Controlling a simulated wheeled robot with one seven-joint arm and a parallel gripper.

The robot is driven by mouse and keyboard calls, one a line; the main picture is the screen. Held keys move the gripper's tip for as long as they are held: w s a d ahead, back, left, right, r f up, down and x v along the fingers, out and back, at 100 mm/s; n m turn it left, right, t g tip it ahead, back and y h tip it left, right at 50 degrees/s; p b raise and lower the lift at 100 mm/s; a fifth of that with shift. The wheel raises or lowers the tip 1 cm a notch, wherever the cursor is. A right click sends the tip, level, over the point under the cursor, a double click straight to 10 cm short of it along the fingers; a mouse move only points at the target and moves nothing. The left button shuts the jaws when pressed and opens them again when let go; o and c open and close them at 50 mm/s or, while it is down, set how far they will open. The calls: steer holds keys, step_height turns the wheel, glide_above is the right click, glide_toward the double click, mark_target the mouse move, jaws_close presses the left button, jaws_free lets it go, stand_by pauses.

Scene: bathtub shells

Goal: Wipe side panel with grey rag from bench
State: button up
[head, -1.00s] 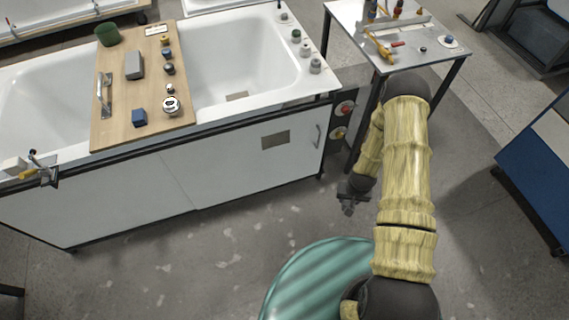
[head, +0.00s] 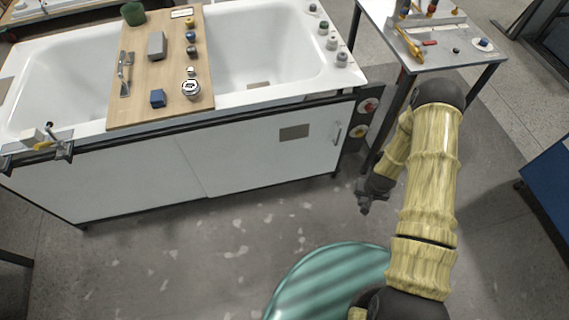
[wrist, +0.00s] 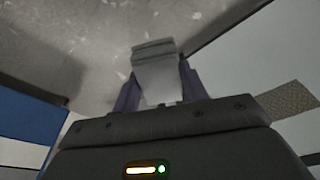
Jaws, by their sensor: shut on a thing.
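The white side panel (head: 245,160) runs along the front of the bathtub in the head view. A grey-brown patch (head: 294,132) marks it near its right end, left of a small handle; the patch also shows at the right of the wrist view (wrist: 288,100). My gripper (head: 364,206) hangs low over the floor, just right of the panel's right end and apart from it. In the wrist view its fingers are shut on a pale grey folded piece, the grey rag (wrist: 155,75). In the head view the rag is too small and dark to make out.
A metal bench (head: 440,62) with tools stands at the upper right, its legs close behind my arm. A wooden board (head: 135,95) with several small items lies across the tub (head: 285,50). A green striped round surface (head: 325,285) is at the bottom. Floor before the panel is clear.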

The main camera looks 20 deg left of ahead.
steer(key=w+a+f+n+t+y+b, duration=0.1)
steer(key=w+a+f+n+t+b, duration=0.15)
steer(key=w+a+f+b, duration=0.7)
steer(key=n+t+y+b, duration=0.3)
steer(key=t+y+b, duration=0.75)
steer(key=b, duration=2.65)
glide_toward(278, 138)
steer(key=s+t+h, duration=0.1)
steer(key=s+h, duration=0.1)
steer(key=shift+w+r, duration=0.1)
steer(key=shift+r, duration=0.15)
steer(key=shift+a, duration=0.1)
steer(key=shift+f+x, duration=0.1)
steer(key=shift+x, duration=1.35)
steer(key=shift+f+x, duration=0.15)
steer(key=shift+x, duration=1.35)
steer(key=shift+b+x, duration=0.35)
steer(key=shift+x, duration=0.6)
steer(key=shift+f, duration=0.1)
